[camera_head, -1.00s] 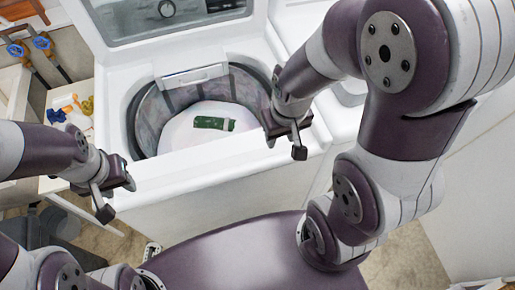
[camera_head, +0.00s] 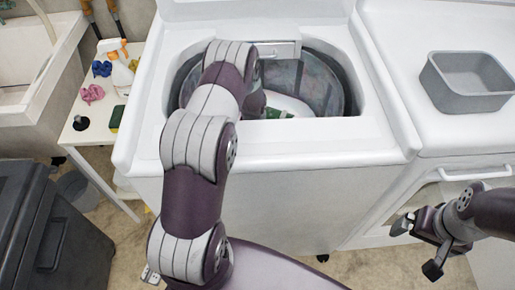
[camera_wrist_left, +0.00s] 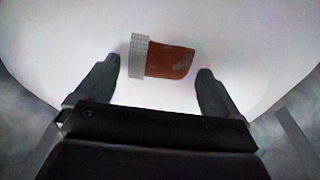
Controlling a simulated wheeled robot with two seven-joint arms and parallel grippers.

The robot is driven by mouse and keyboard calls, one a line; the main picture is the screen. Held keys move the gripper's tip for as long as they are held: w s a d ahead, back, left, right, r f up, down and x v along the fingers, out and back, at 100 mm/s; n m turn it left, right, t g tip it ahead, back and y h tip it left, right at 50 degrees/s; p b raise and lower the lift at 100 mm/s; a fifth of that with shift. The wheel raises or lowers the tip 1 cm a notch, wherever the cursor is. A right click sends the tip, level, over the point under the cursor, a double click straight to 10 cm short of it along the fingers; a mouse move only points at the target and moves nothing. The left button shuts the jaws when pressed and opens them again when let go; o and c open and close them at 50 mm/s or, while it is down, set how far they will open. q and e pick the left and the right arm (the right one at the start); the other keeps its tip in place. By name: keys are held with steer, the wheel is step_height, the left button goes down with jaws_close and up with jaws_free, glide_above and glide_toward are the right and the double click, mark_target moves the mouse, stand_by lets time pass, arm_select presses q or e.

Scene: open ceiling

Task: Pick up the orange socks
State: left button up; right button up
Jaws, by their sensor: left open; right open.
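The orange-red sock bundle with a pale ribbed band (camera_wrist_left: 170,62) lies on a white rounded surface in the left wrist view. My left gripper (camera_wrist_left: 158,68) is open, with its two fingers on either side of the bundle and nothing clamped. In the head view my left arm reaches down into the open washing machine drum (camera_head: 313,76); its gripper is hidden there, and I cannot make out anything orange. A green item (camera_head: 280,114) shows partly behind the arm in the drum. My right gripper (camera_head: 418,247) is open and empty, in front of the white machine at right.
The washer's front rim (camera_head: 320,133) lies close beside my left arm. A grey tub (camera_head: 466,82) stands on the right-hand machine. A white side table (camera_head: 93,132) holds a spray bottle (camera_head: 119,68) and cloths. A dark bin (camera_head: 50,225) stands at lower left.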

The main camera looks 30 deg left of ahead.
arm_select(q)
steer(key=shift+a+f, duration=0.1)
steer(key=shift+f, duration=0.8)
steer(key=shift+d+f, duration=0.2)
steer(key=shift+f, duration=0.1)
steer(key=shift+a, duration=0.1)
steer(key=c, duration=1.1)
steer(key=shift+c, duration=0.2)
steer(key=shift+w, duration=0.1)
steer(key=shift+r, duration=0.55)
steer(key=w, duration=0.1)
steer(key=w+b, duration=0.1)
steer(key=w, duration=0.2)
steer(key=shift+a+f, duration=0.1)
steer(key=shift+a, duration=0.2)
step_height(320, 180, up, 14)
steer(key=shift+p, duration=0.4)
